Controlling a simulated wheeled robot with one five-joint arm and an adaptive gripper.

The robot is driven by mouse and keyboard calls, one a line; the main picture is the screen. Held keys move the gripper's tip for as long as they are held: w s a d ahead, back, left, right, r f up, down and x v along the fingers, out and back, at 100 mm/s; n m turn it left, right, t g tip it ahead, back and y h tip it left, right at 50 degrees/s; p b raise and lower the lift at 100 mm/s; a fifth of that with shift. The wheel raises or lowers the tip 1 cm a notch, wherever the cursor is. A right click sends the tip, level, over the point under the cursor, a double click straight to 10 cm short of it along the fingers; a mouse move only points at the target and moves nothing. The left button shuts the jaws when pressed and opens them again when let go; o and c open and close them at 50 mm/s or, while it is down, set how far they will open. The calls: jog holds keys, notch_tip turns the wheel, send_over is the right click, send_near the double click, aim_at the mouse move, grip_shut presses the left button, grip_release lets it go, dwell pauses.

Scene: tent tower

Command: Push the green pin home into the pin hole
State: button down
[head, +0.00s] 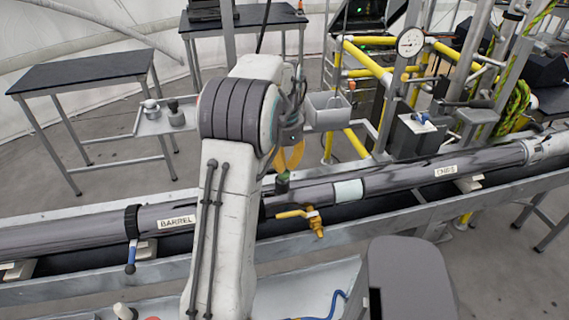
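My gripper (287,166), with orange-yellow fingers, is partly hidden behind my white arm and points down at the middle of the long dark barrel tube (320,193). The green pin (282,182) shows as a short dark-green piece at the top of the tube, just below the fingertips. I cannot tell whether the fingers touch it or how far apart they are. The pin hole is not visible; the pin and my arm cover that area.
The tube rests in a grey metal trough (390,212). A grey box (327,110) and yellow pipe frame (360,60) stand behind.

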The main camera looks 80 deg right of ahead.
jog(key=shift+a+f+b, duration=0.15)
jog(key=shift+f+b, duration=0.45)
jog(key=shift+f, duration=0.3)
jog(key=shift+r, duration=0.15)
jog(key=shift+r+p, duration=1.5)
jog(key=shift+r, duration=0.05)
notch_tip(320, 180, up, 11)
jog(key=shift+r, duration=0.1)
